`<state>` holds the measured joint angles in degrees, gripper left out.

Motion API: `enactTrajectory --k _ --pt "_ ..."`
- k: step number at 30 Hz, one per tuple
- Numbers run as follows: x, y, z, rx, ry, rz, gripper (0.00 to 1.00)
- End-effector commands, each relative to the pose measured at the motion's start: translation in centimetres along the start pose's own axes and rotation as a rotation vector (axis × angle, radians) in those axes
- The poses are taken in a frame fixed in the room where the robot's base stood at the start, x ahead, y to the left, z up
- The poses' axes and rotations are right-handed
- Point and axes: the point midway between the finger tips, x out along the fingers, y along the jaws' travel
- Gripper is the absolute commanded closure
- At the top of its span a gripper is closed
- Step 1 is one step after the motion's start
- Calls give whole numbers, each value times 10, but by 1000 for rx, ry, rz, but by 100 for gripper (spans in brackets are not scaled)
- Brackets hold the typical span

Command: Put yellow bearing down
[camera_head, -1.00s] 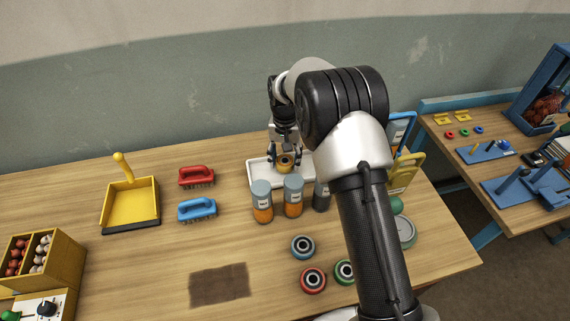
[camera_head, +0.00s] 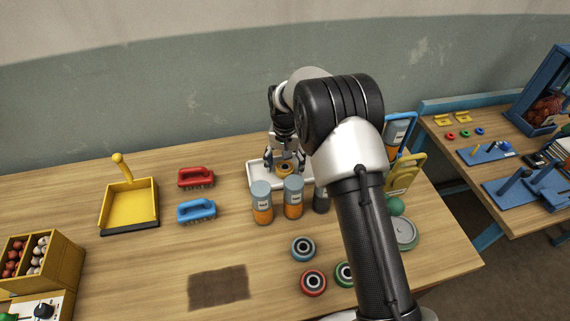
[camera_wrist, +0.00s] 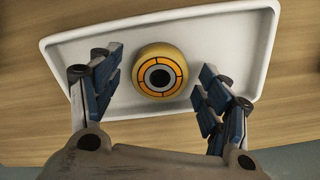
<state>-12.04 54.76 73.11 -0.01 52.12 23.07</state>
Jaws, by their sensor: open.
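The yellow bearing (camera_wrist: 160,77) lies flat in the white tray (camera_wrist: 262,45), near the tray's middle in the wrist view. In the head view the bearing (camera_head: 285,169) shows small in the white tray (camera_head: 256,181), partly hidden by my gripper. My gripper (camera_wrist: 158,90) is open, with one finger on each side of the bearing and a clear gap to both. In the head view my gripper (camera_head: 284,163) is low over the tray.
Jars with orange contents (camera_head: 262,203) stand just in front of the tray. A blue-ringed bearing (camera_head: 303,248) and a red-ringed bearing (camera_head: 313,282) lie nearer. Red (camera_head: 196,177) and blue (camera_head: 197,210) brushes lie left. Bare wood surrounds the brown patch (camera_head: 218,286).

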Motion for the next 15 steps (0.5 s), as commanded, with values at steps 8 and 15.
enactTrajectory --k 8,15 --pt "-10 0 0 0 1 0 30" --pt "-60 0 -1 0 4 -2 30"
